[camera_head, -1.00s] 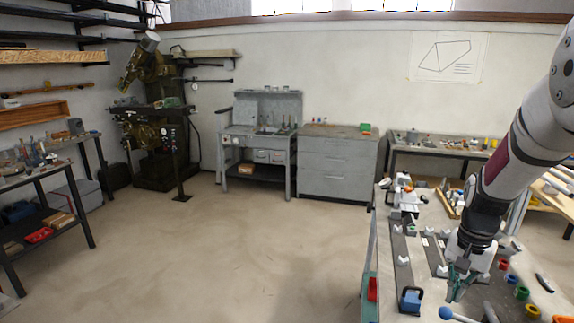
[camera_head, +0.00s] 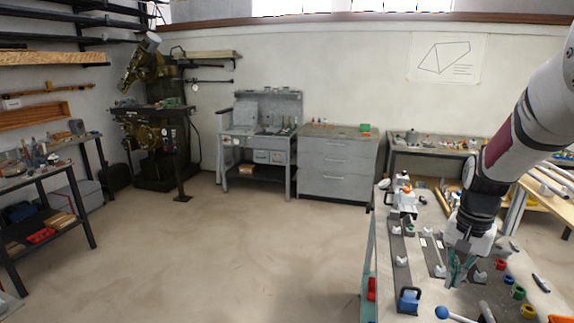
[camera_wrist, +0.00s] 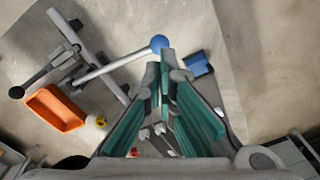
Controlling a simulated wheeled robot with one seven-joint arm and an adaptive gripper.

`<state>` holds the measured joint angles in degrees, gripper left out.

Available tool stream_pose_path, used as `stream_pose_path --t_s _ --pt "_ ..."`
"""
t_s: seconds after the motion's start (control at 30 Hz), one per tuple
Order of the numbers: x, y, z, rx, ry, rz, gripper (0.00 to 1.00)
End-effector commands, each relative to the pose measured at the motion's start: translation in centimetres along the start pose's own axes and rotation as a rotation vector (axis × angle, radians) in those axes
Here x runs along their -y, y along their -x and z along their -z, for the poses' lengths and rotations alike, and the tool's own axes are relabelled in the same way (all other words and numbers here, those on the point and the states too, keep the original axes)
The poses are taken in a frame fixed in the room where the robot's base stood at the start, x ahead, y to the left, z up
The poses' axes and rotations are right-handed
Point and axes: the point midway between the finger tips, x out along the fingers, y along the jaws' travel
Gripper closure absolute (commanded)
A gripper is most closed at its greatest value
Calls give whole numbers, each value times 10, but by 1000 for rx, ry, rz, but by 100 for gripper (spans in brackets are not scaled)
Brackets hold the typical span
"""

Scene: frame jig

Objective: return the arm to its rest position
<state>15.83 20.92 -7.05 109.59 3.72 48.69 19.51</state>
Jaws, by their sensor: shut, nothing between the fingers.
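My gripper (camera_head: 457,272) hangs from my white and grey arm, pointing down over the workbench (camera_head: 385,262) at the right of the head view. Its teal-lined fingers are shut and empty. The fingers also show in the wrist view (camera_wrist: 165,75). They are apart from the bench things below, though the exact height is hard to tell.
A blue-knobbed lever (camera_head: 443,312) stands at the bench front; its blue ball also shows in the wrist view (camera_wrist: 159,42). A blue block (camera_head: 409,300) and coloured rings (camera_head: 518,292) lie close by. An orange tray (camera_wrist: 56,108) shows in the wrist view. Open floor lies left.

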Motion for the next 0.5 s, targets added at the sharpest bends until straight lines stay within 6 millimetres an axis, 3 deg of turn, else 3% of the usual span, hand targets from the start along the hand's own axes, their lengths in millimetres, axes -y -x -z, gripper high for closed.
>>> stream_pose_path --t_s 0.2,0.5 --pt "14 59 -45 -72 131 52 100" --pt "17 122 -122 -185 338 113 100"
